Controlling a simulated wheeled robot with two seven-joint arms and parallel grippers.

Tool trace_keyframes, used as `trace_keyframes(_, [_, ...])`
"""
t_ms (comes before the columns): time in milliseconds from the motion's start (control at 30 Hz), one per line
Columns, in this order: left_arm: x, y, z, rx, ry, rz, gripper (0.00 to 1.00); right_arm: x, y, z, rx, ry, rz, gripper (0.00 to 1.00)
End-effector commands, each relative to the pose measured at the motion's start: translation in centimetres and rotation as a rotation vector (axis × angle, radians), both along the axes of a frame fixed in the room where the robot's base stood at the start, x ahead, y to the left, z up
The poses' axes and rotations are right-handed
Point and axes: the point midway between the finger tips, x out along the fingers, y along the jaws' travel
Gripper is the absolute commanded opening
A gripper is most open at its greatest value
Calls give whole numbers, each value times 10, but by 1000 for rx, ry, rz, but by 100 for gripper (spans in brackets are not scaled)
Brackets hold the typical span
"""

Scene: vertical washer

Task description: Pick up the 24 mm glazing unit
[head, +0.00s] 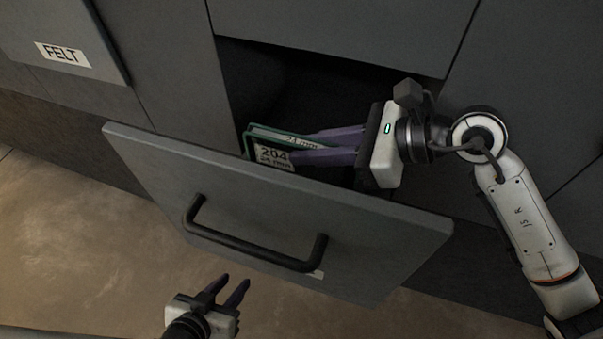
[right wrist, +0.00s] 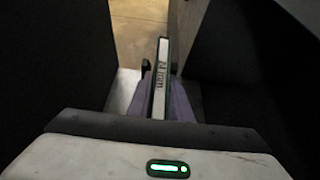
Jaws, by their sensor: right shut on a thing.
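The 24 mm glazing unit (head: 262,139) is a thin, green-edged slab with a white "24 mm" strip on its edge and a "204 24 mm" label on its face. It is upright inside the open drawer, its lower part hidden by the drawer front. In the right wrist view, the unit (right wrist: 161,75) stands on edge between the purple fingers. My right gripper (head: 315,146) is shut on it, one finger on each side. My left gripper (head: 232,292) is low in front of the drawer, empty, with its two dark fingers apart.
The drawer front (head: 270,215) is pulled out and has a black bar handle (head: 250,243). Closed grey cabinet fronts surround the opening, one with a "FELT" label (head: 63,54). The floor (head: 70,220) at the left is clear.

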Motion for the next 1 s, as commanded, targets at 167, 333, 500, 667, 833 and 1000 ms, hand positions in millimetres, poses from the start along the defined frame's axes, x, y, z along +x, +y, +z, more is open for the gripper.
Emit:
trace_keyframes(167, [-1,0,-1,0,3,-1,31,0,0,0,-1,0,0,0])
trace_keyframes(333, [-2,0,-2,1,6,-1,31,0,0,0,-1,0,0,0])
trace_keyframes(500, [-2,0,-2,1,7,-1,31,0,0,0,-1,0,0,0])
trace_keyframes(667, [-2,0,-2,1,7,-1,31,1,0,4,6,-6,-1,0])
trace_keyframes(833, [-2,0,-2,1,7,-1,31,1,0,6,6,-7,-1,0])
trace_keyframes(1000, [-2,0,-1,1,6,-1,31,1,0,16,7,-8,0,0])
